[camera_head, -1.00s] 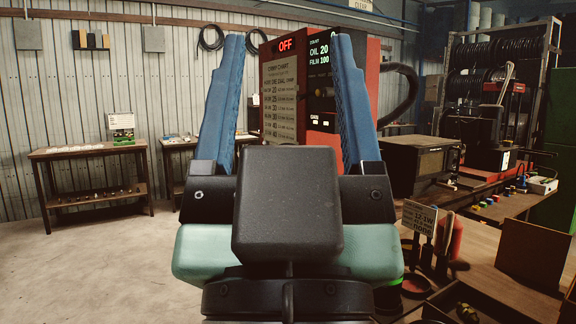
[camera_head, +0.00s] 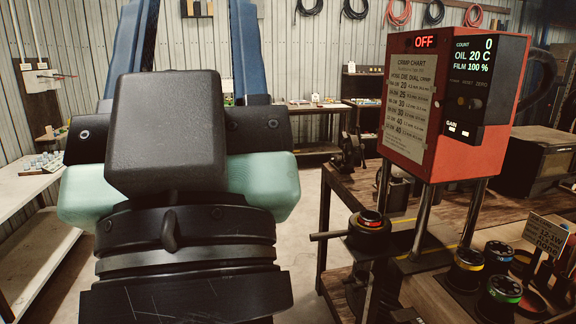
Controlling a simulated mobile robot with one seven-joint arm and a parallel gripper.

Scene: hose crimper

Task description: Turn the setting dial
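The hose crimper is a red box (camera_head: 410,150) on metal posts, at the right of the head view. Its front has a crimp chart (camera_head: 411,100) and a lit OFF sign. Its black side panel (camera_head: 474,85) reads count 0, oil 20 C, film 100 %. A small dark round knob (camera_head: 468,103) shows on that panel; I cannot tell whether it is the setting dial. My gripper (camera_head: 193,30) is at the left, apart from the crimper, with its two blue fingers spread and nothing visible between them. The fingertips are cut off at the top edge.
A wooden bench (camera_head: 345,187) carries the crimper, with a dark round part and bar (camera_head: 368,232) below the red box. Several black cylinders with coloured rings (camera_head: 503,290) and a sign (camera_head: 545,234) stand at right. A pale table (camera_head: 35,215) is at left.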

